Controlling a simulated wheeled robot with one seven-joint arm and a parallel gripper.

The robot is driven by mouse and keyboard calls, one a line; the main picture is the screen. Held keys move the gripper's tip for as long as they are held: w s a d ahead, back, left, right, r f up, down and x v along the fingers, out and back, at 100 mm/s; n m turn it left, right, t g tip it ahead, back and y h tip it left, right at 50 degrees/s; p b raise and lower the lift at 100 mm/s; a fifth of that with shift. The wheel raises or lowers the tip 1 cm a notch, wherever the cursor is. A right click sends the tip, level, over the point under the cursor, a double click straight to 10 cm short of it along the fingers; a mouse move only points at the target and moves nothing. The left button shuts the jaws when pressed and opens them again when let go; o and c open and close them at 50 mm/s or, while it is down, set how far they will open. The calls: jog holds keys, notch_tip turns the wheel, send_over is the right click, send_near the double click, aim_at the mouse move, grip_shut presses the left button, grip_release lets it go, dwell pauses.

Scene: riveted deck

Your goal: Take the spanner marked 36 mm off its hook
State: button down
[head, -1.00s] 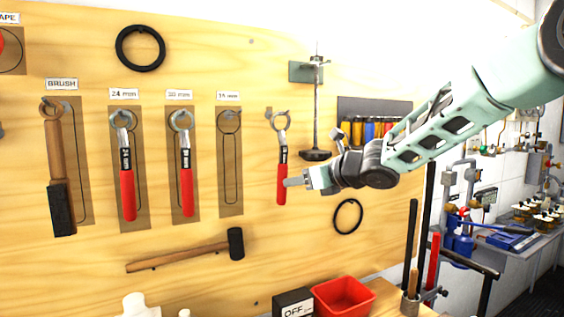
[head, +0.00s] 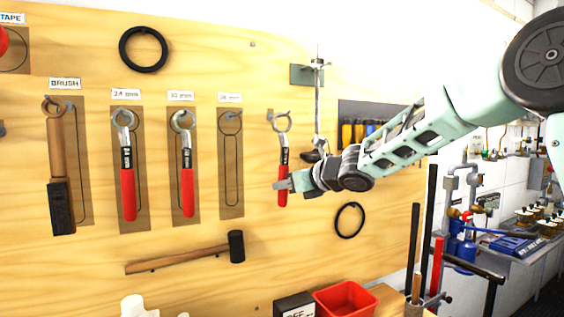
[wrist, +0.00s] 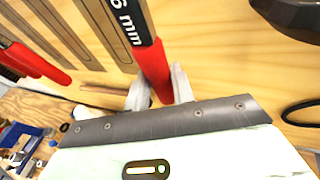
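My gripper (head: 283,185) is at the handle's lower part, coming from the right. In the wrist view one finger is on each side of the handle, close to it. Whether they press on it I cannot tell.
Two other red-handled spanners (head: 127,170) (head: 186,165) hang to the left, beside an empty outlined panel (head: 231,190). A rod-like tool (head: 317,105) hangs close behind my gripper. A black ring (head: 349,219) hangs below right. A red bin (head: 345,298) stands below.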

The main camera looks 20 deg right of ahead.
jog(key=shift+r, duration=0.25)
jog(key=shift+r+p, duration=0.4)
jog(key=shift+s, duration=0.1)
jog(key=s+d+b, duration=0.1)
jog(key=s+b, duration=0.1)
jog(key=s, duration=0.5)
jog(key=shift+d+r, duration=0.15)
jog(key=shift+d, duration=0.15)
dwell(1.1)
jog(key=shift+s, duration=0.15)
jog(key=s+d+b, duration=0.1)
jog(key=s+b, duration=0.1)
jog(key=s, duration=0.5)
jog(key=shift+s+d, duration=0.25)
jog(key=shift+s, duration=0.1)
